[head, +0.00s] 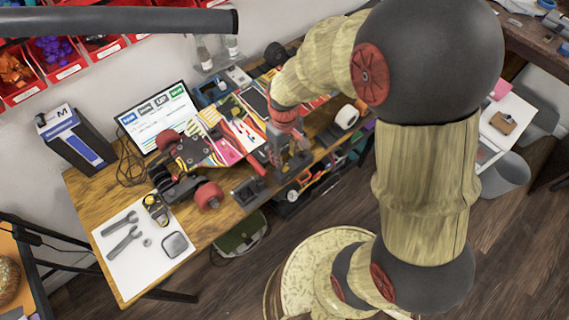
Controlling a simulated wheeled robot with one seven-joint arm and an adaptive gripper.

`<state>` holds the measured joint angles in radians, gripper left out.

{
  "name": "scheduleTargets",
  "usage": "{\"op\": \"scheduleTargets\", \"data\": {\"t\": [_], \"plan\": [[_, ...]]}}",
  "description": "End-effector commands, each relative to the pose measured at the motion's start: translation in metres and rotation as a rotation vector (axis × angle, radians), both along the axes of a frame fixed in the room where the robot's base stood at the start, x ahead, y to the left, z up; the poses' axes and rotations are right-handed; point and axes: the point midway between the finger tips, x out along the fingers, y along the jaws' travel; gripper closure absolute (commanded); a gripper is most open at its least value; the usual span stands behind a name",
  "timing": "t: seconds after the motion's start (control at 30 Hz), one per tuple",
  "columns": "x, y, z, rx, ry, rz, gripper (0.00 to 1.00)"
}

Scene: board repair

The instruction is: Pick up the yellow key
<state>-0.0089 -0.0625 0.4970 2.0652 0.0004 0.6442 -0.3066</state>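A small yellow-and-black object (156,209) lies at the upper right edge of the white mat (150,262) on the wooden workbench; it is too small to tell whether it is the yellow key. No other thing shows clearly as a yellow key. My gripper (287,168) hangs over the bench, right of the skateboard (222,140) and well right of the yellow-and-black object. Its fingers are small and blend with the clutter behind, so I cannot tell whether they are open or hold anything.
Two wrenches (124,238) and a grey square piece (175,244) lie on the mat. Red wheels (208,195) and a black truck stand beside it. A screen (160,115) and a dark box (75,140) stand behind. My arm covers the right side of the view.

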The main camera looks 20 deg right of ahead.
Motion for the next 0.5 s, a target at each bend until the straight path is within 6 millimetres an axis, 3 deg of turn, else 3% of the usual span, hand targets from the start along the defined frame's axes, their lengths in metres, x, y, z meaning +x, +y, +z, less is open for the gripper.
{"op": "scheduleTargets", "data": {"t": [0.27, 0.5], "plan": [[0.002, -0.001, -0.026, 0.0, 0.0, -0.001, 0.61], [0.007, -0.004, -0.06, 0.0, 0.001, -0.001, 0.61]]}}
